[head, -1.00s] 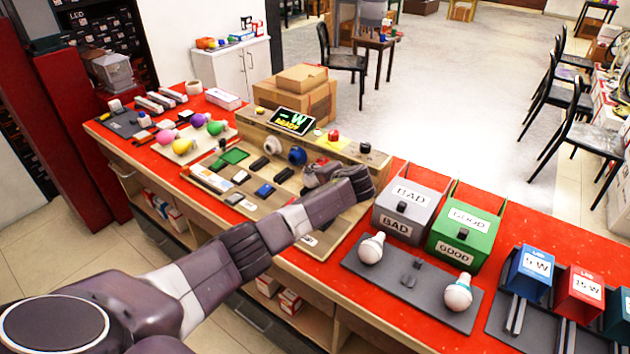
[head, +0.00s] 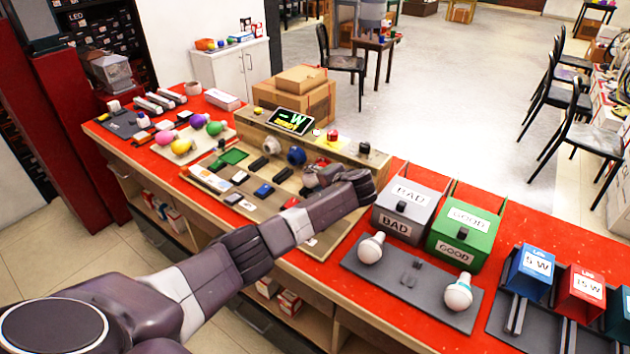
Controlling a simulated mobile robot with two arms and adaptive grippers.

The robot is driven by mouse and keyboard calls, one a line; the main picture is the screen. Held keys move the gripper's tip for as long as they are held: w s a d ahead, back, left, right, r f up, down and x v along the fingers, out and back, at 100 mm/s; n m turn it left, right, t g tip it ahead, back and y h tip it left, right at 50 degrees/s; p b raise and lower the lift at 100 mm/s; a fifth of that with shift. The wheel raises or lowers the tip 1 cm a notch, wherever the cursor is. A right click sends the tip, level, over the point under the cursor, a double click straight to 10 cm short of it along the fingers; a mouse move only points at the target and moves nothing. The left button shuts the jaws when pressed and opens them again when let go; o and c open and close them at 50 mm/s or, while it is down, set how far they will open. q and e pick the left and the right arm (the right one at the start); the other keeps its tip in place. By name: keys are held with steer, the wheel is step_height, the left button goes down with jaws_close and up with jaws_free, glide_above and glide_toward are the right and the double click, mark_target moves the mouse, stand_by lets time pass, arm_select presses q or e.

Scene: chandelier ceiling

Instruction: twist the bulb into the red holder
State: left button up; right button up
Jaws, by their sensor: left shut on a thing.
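My left gripper (head: 318,178) is at the front of the wooden test panel, to the right of the blue round holder (head: 297,155). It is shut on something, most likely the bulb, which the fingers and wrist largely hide. I cannot make out the red holder clearly; the hand covers that part of the panel. I cannot tell whether the bulb touches a holder. A grey round holder (head: 268,146) is left of the blue one. My right gripper is out of view.
The display (head: 291,121) stands on the panel, with a red button (head: 333,135) nearby. Two white bulbs (head: 370,248) (head: 458,292) rest on a grey tray (head: 405,283) before the BAD box (head: 411,207) and GOOD box (head: 462,232). Colored bulbs (head: 182,146) lie left.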

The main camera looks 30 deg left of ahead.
arm_select(q)
steer(key=o, duration=1)
steer(key=shift+s+a, duration=0.15)
steer(key=shift+a, duration=0.4)
steer(key=shift+o, duration=1)
steer(key=shift+f, duration=0.15)
steer(key=shift+d, duration=0.1)
steer(key=shift+s+d+r, duration=0.1)
steer(key=shift+d+r, duration=0.1)
steer(key=shift+d, duration=0.2)
steer(key=shift+v, duration=3.5)
